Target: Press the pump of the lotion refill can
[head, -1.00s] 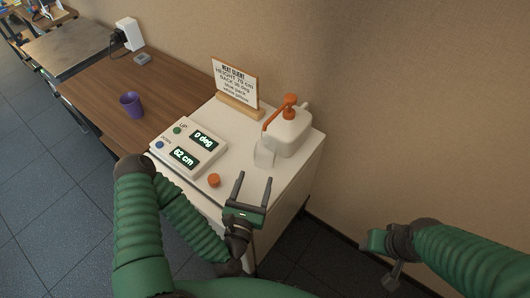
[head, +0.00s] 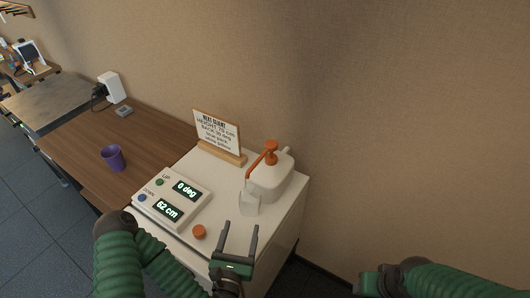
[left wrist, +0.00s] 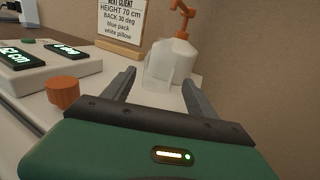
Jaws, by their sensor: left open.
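The lotion refill can is a white can (head: 268,185) with an orange pump (head: 271,147) on top. It stands upright on the white cabinet top near the wall, and its orange spout points toward the front left. In the left wrist view the can (left wrist: 180,58) is beyond the jaws, with the pump (left wrist: 183,15) partly cut by the top edge. My left gripper (head: 239,226) is open and empty, in front of and apart from the can. My right gripper (head: 375,284) is mostly cut off at the bottom edge; its jaws are hidden.
A small translucent bottle (head: 250,205) stands just before the can, near my left jaws. A purple cup (head: 112,158) is on the wooden table.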

